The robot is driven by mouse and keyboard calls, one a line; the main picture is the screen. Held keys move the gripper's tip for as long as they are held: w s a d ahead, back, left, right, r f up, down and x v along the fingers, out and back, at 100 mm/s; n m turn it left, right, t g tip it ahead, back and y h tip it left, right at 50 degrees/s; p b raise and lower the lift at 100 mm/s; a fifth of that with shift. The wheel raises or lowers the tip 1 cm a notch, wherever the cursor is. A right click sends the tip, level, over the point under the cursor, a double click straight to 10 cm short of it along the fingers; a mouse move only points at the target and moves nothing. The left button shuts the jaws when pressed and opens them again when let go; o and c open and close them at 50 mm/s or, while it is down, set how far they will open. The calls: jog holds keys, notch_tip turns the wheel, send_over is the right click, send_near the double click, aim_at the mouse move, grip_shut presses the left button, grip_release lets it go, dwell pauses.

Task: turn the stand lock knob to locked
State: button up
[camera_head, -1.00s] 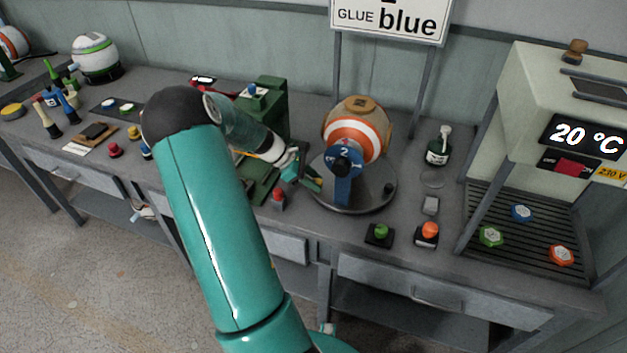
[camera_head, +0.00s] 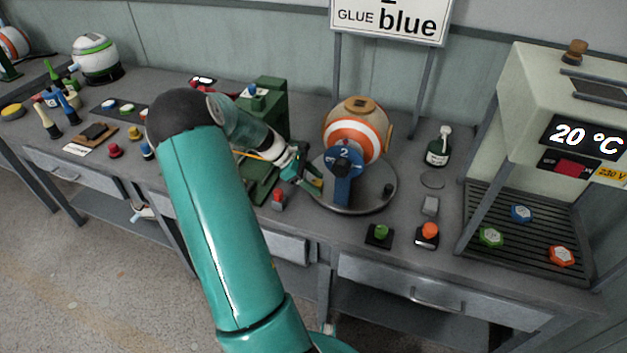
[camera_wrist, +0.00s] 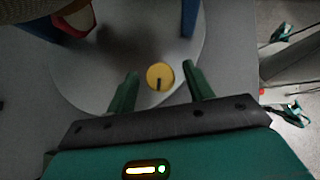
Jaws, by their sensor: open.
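The stand lock knob (camera_wrist: 160,76) is a small round yellow disc with a black mark, on the edge of the grey round stand (camera_head: 370,198). The mark points toward the bottom of the wrist view. In the head view the knob (camera_head: 318,183) shows as a small yellow patch beside my gripper (camera_head: 308,182). My gripper is open; in the wrist view its two green fingers (camera_wrist: 162,84) lie on either side of the knob, with visible gaps. I cannot tell how far the fingertips are above it. The lock's marking is not readable.
An orange-and-white striped ball (camera_head: 358,130) sits on the stand behind a blue post (camera_head: 346,188) marked 2. A red-topped button (camera_head: 278,198) stands left of the stand. Green (camera_head: 380,234) and orange (camera_head: 428,234) buttons stand in front. A green machine (camera_head: 270,110) is behind my forearm.

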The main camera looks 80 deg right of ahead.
aim_at(313, 182)
jog(key=shift+r, duration=0.1)
jog(key=shift+r, duration=0.3)
notch_tip(313, 182, up, 3)
jog(key=shift+a+f, duration=0.1)
jog(key=shift+a, duration=0.05)
jog(key=s+a+r, duration=0.3)
jog(key=a+r, duration=0.6)
jog(key=a, duration=0.4)
jog(key=shift+a+r, duration=0.2)
jog(key=shift+s, duration=0.1)
